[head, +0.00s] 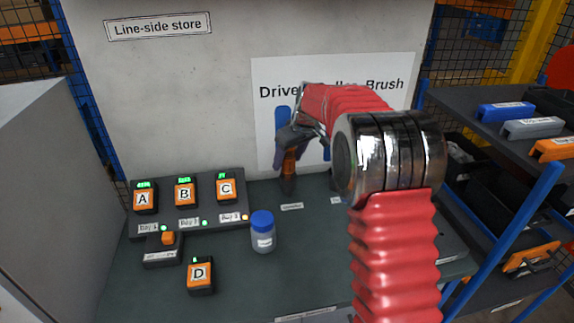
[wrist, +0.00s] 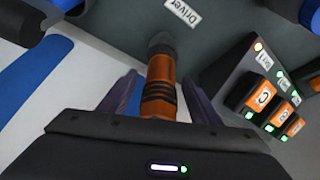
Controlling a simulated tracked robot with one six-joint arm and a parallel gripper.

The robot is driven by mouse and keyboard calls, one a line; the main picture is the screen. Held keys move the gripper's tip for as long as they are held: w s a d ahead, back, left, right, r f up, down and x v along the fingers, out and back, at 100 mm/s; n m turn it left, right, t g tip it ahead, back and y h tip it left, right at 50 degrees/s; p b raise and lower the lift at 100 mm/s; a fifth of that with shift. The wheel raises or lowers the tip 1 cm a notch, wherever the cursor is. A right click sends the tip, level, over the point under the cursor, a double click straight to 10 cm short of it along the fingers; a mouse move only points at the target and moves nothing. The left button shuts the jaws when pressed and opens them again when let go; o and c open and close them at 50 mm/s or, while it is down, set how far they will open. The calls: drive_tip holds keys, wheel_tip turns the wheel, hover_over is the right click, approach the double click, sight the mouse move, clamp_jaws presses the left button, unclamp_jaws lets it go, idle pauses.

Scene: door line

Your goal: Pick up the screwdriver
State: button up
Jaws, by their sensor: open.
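The screwdriver (wrist: 160,88) has an orange handle with black bands and stands upright at the back of the bench. Its dark end is beside the "Driver" label in the wrist view. The orange handle also shows in the head view (head: 289,163). My gripper (wrist: 160,78) is open, with one finger on each side of the handle. The handle lies between the fingers, and a gap shows on both sides, so they look apart from it. In the head view my gripper (head: 293,140) is partly hidden by my red-sleeved arm.
Left of the screwdriver, orange batteries A (head: 144,198), B (head: 185,193) and C (head: 226,188) sit in a charger. Battery D (head: 200,275) and a blue-capped bottle (head: 263,232) stand in front. A wall panel (head: 270,80) is behind; blue-framed shelves (head: 490,180) are at right.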

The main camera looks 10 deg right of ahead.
drive_tip(key=shift+c, duration=0.6)
clamp_jaws()
